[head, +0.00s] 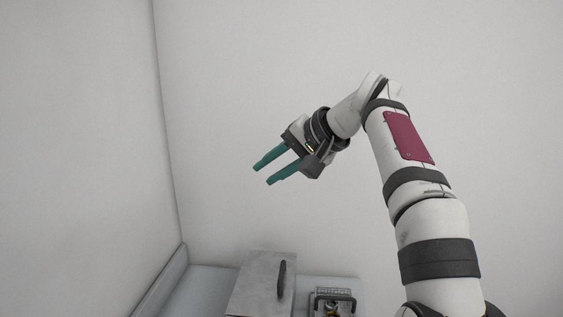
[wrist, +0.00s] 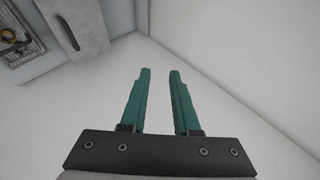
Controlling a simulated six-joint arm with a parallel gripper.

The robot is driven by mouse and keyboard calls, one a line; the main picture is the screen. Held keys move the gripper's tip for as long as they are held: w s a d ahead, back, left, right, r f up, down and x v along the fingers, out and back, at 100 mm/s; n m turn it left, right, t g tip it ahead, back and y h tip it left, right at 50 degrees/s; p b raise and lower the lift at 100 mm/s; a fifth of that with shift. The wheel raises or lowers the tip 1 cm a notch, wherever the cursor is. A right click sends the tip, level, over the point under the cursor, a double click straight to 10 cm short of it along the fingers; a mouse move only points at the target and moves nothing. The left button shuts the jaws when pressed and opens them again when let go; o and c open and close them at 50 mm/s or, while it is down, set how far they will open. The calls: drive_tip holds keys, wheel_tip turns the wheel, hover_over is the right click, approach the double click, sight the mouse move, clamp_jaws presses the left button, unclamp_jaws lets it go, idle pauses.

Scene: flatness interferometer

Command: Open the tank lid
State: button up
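The tank lid (head: 258,281) is a flat grey plate at the bottom of the head view, lying closed as far as I can see. A dark bar handle (head: 282,280) stands on its right side. In the wrist view the lid (wrist: 84,22) shows at the top left, with its handle (wrist: 66,27) along the left side. My gripper (head: 262,173) is high above the lid, well apart from it, with teal fingers pointing to the left. The fingers (wrist: 160,72) are parted with an empty gap between them. The tank's lower part is out of view.
Right of the lid is a wire basket (head: 333,297) with a dark handle and small items inside. The grey bench top (head: 207,285) is bare left of the lid, with a raised edge (head: 165,281) at its left. White walls stand behind and left. The air around my gripper is clear.

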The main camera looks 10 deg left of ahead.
drive_tip(key=v, duration=0.4)
drive_tip(key=shift+s, duration=0.1)
drive_tip(key=s+d+f+m+g+h, duration=0.15)
drive_tip(key=s+d+f, duration=0.25)
drive_tip(key=s+f, duration=0.7)
drive_tip(key=s+d+f+g+h, duration=0.2)
drive_tip(key=s+d+f+h, duration=0.15)
drive_tip(key=s+f, duration=0.75)
drive_tip(key=s+d+f+m+g+h, duration=0.15)
drive_tip(key=s+d+f, duration=0.35)
drive_tip(key=s+f, duration=0.65)
drive_tip(key=n+t+y, duration=0.2)
drive_tip(key=n+t, duration=1.2)
drive_tip(key=n, duration=1.9)
approach(283, 275)
drive_tip(key=x, duration=1.2)
drive_tip(key=shift+w, duration=0.2)
